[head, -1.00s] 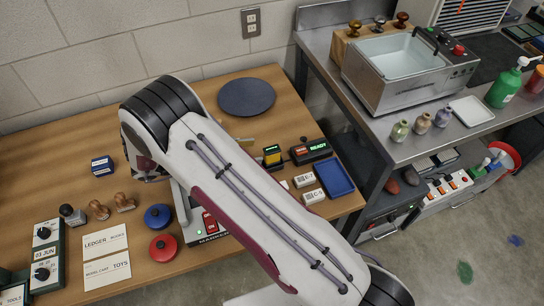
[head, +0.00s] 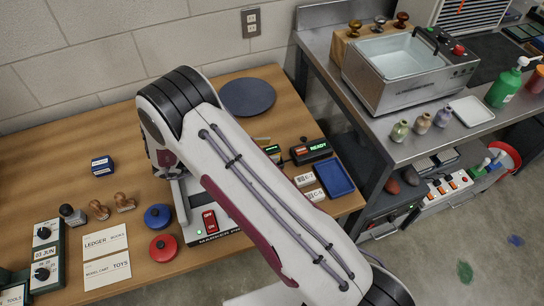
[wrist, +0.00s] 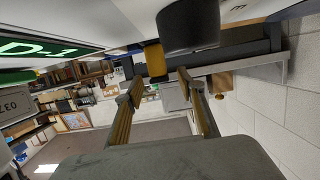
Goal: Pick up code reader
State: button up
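I take the small dark device with a green lit top (head: 272,150) to be the code reader. It is on the wooden table, just left of the READY box, and my arm covers most of it. My gripper's fingers are hidden behind my arm in the head view. In the wrist view my gripper (wrist: 163,100) is open, with nothing between its two fingers. A yellow piece (wrist: 155,60) and a dark rounded body (wrist: 189,25) show beyond the fingertips, apart from them. I cannot tell whether these belong to the code reader.
The black READY box (head: 310,151), a blue tray (head: 335,178) and white label cards (head: 306,180) lie right of my arm. A marking machine with a red switch (head: 210,220) stands left of it. A dark round mat (head: 247,97) lies behind.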

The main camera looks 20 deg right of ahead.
dwell(0.5)
grip_shut()
jog(key=shift+r, duration=0.1)
notch_tip(320, 180, up, 10)
dwell(0.9)
dwell(0.4)
